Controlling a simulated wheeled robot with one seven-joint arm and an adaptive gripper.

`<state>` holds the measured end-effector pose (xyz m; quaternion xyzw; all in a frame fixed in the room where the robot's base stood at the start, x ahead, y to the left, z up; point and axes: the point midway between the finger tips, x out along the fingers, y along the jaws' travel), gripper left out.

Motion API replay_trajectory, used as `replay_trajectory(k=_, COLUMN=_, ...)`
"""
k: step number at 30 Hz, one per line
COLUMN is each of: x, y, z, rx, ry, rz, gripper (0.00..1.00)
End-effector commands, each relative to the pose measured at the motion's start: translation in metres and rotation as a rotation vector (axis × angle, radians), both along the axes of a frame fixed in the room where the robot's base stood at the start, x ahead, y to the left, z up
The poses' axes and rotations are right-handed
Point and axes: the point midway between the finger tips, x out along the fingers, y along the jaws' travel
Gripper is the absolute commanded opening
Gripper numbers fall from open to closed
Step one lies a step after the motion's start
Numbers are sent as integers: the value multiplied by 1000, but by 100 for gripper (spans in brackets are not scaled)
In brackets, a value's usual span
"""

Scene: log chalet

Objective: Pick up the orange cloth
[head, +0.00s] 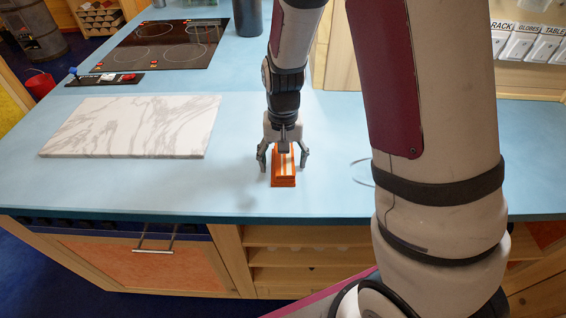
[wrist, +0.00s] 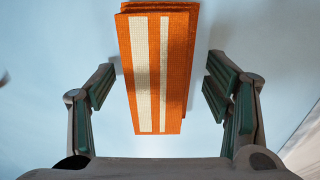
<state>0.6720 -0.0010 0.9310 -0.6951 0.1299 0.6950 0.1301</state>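The orange cloth (head: 284,178) is folded into a narrow stack with pale stripes. It lies on the blue counter near its front edge. In the wrist view the cloth (wrist: 180,70) is upper centre, between the two fingers. My gripper (head: 283,160) is over the cloth, pointing down, with one finger on each side of it. In the wrist view my gripper (wrist: 160,90) is open, with a gap between each finger and the cloth. I cannot tell exactly how high the fingertips are above the counter.
A white marble board (head: 130,127) lies left of the cloth on the blue counter (head: 240,115). A black hob (head: 165,43) and a small tray with coloured items (head: 105,79) are behind it. A dark container (head: 249,17) stands at the back. The counter around the cloth is clear.

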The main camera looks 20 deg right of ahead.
Motion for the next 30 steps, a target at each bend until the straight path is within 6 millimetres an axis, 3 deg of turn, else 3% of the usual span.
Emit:
replay_trajectory(k=1, x=0, y=0, z=0, rx=0, ry=0, rz=0, gripper=55)
replay_trajectory(k=4, x=0, y=0, z=0, rx=0, ry=0, rz=0, gripper=35)
replay_trajectory(k=18, x=0, y=0, z=4, rx=0, ry=-1, rz=1, gripper=35)
replay_trajectory(k=27, x=2, y=0, z=39, rx=0, ry=-5, rz=0, gripper=35)
replay_trajectory(k=30, x=-23, y=-5, z=39, rx=0, ry=1, rz=-2, gripper=35)
